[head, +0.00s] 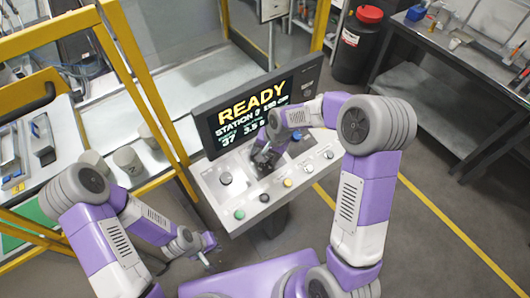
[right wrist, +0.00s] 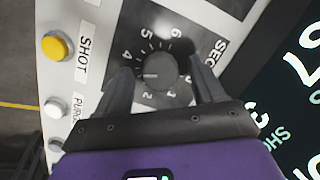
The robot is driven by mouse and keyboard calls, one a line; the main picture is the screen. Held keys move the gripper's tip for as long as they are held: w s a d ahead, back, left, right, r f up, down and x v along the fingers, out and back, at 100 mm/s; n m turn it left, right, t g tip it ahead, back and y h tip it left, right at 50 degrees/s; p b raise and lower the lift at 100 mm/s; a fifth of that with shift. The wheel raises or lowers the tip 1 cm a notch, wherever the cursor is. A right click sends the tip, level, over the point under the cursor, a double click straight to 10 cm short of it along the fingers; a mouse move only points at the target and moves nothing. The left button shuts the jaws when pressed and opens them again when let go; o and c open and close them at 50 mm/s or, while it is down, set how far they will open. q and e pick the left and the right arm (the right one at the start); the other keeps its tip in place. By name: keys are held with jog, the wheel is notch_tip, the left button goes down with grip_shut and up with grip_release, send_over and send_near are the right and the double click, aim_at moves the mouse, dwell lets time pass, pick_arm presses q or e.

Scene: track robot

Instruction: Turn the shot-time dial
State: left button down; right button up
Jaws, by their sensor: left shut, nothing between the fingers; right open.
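The shot-time dial (right wrist: 157,72) is a round dark knob on a numbered scale, beside the printed word SHOT, in the right wrist view. Its pale pointer line faces left, below the 4. My right gripper (right wrist: 160,66) is open, with one finger on each side of the dial; I cannot tell whether either finger touches it. In the head view the right gripper (head: 262,158) is over the control panel (head: 212,193) and hides the dial. My left gripper (head: 208,249) is shut and empty, low to the left of the panel.
A screen (head: 255,108) reading READY stands behind the panel. A yellow frame (head: 140,80) rises at left; open floor lies at right.

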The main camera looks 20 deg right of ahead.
jog(key=shift+c, duration=0.3)
jog(key=c, duration=1)
jog(key=shift+n, duration=0.3)
jog(key=n+b, duration=0.1)
jog(key=n, duration=0.1)
jog(key=shift+n, duration=0.3)
jog(key=n+b, duration=0.1)
jog(key=n, duration=0.2)
jog(key=shift+w+g+h, duration=0.1)
jog(key=shift+g+h, duration=0.2)
jog(key=shift+h, duration=0.1)
jog(key=n+h+b, duration=0.1)
jog(key=n, duration=0.5)
jog(key=shift+a+n, duration=0.1)
jog(key=shift+n, duration=0.3)
